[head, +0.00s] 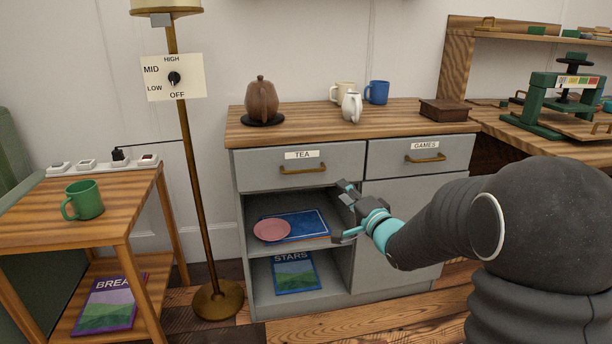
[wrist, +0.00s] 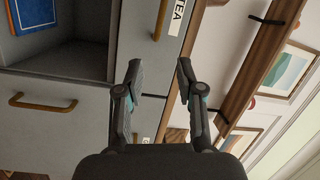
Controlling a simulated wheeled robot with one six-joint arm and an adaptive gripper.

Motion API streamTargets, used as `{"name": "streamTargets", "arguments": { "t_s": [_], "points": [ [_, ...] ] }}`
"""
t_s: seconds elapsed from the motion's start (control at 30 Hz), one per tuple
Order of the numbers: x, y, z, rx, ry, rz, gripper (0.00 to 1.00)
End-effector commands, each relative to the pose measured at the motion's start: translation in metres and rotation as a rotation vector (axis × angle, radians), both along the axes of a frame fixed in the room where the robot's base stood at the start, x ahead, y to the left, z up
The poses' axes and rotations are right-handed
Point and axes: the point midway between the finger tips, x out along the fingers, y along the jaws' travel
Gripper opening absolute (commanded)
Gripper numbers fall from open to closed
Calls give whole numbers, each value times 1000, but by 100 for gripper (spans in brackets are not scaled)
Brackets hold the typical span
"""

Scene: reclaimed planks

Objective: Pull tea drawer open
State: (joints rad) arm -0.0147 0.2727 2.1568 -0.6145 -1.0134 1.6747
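The tea drawer (head: 262,172) is the grey upper-left drawer of the cabinet, labelled TEA, and looks shut, with its front level with the games drawer (head: 390,160). Its brass bar handle (head: 303,169) is free. In the wrist view, which is turned sideways, that handle (wrist: 160,20) and part of the TEA label show at the top. My gripper (head: 343,212) is open and empty, in front of the cabinet, right of and below the tea handle in the head view. In the wrist view the gripper's fingertips (wrist: 160,73) are apart, with the handle beyond them.
The cabinet top (head: 300,130) holds a brown teapot (head: 262,100), mugs and a dark box (head: 444,110). The open shelf below holds a pink plate (head: 271,230) and a blue book. A floor lamp (head: 190,180) stands left. Another brass handle (wrist: 42,103) shows in the wrist view.

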Motion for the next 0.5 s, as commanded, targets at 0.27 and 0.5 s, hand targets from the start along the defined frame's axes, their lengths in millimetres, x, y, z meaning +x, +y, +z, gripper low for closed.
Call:
{"name": "streamTargets", "arguments": {
  "t_s": [0.27,0.5],
  "points": [
    [4,27,-21,229,11,167,37],
    [20,42,-17,245,10,181,37]
  ]
}}
